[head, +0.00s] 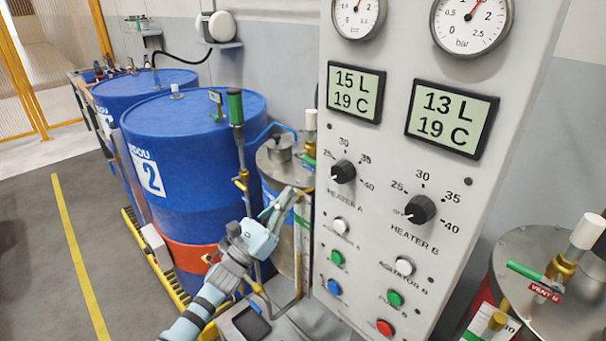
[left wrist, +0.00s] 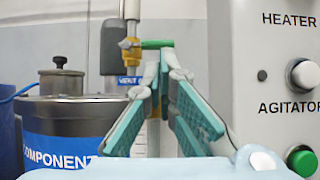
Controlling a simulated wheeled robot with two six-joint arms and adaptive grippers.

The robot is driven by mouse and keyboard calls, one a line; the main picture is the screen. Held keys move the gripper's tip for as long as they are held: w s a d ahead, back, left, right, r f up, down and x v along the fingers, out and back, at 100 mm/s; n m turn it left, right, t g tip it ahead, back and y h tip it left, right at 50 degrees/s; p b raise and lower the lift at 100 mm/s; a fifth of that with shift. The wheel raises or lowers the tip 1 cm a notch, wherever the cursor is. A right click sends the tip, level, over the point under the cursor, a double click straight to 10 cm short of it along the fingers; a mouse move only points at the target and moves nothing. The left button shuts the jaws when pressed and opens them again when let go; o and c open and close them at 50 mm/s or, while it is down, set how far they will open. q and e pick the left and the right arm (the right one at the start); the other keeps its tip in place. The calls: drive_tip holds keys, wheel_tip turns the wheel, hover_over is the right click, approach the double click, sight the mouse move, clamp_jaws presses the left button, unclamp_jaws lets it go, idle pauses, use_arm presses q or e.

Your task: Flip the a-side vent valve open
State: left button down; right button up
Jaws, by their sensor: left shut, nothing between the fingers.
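The a-side vent valve stands over the component tank left of the control panel. In the head view its green handle (head: 306,159) shows below a white cap (head: 311,120). In the left wrist view the green handle (left wrist: 158,44) points right from a brass body (left wrist: 131,51), roughly crosswise to the pipe. A blue VENT tag (left wrist: 131,81) hangs below. My left gripper (head: 292,193) is shut and empty, below the handle in the head view. Its fingers (left wrist: 164,68) appear just under the handle in the left wrist view; I cannot tell whether they touch it. My right gripper is out of view.
The control panel (head: 388,215) rises close on the right. Blue drums (head: 185,150) stand on the left. The metal tank (left wrist: 70,108) is beside the fingers. A similar tank with a VENT B valve (head: 540,280) is at the far right.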

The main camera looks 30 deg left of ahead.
sight(309, 160)
use_arm(q)
drive_tip(key=x, duration=0.6)
drive_tip(key=shift+w+r+p, duration=0.2)
drive_tip(key=shift+w+p, duration=0.05)
drive_tip(key=shift+p, duration=0.15)
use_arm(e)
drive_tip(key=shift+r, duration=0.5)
